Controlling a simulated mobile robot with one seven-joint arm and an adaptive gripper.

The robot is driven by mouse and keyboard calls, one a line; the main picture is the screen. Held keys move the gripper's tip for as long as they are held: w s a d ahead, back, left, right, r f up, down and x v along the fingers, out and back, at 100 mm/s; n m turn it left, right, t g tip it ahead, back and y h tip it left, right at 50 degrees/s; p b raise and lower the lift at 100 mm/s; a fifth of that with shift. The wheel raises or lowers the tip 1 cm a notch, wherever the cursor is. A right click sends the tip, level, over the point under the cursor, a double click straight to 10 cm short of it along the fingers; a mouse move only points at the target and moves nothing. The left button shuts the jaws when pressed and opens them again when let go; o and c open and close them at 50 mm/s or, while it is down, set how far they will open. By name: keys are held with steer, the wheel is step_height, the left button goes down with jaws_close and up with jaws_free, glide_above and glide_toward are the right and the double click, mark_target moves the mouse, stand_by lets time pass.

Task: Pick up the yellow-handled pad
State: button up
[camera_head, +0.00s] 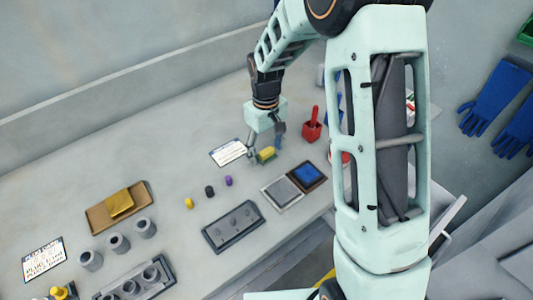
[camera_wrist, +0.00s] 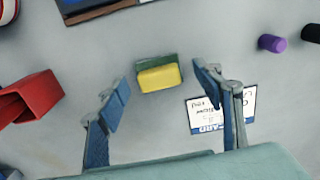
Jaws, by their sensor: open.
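The yellow-handled pad shows a yellow block on a green base. In the wrist view the pad (camera_wrist: 159,78) lies on the bench just beyond and between my two open fingers (camera_wrist: 162,88). In the head view the pad (camera_head: 266,154) sits beside my gripper (camera_head: 262,150), near the bench's middle. My gripper is open, with nothing between its fingers, and is above the bench. The fingers appear apart from the pad. I cannot tell the exact height gap.
A white card (camera_head: 228,152) lies left of the gripper. A red holder (camera_head: 312,126) stands right of it. Two square trays (camera_head: 283,193) lie in front. Small purple (camera_head: 228,181), black (camera_head: 209,191) and yellow (camera_head: 189,203) plugs stand to the left.

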steer(key=shift+f, duration=0.15)
steer(key=c, duration=1.1)
steer(key=shift+c, duration=0.3)
steer(key=shift+w+r, duration=0.1)
steer(key=shift+r, duration=0.6)
steer(key=s+d+r+b, duration=0.1)
steer(key=s+r, duration=1)
steer(key=s, duration=0.3)
steer(key=shift+r+b, duration=0.3)
steer(key=shift+r, duration=0.05)
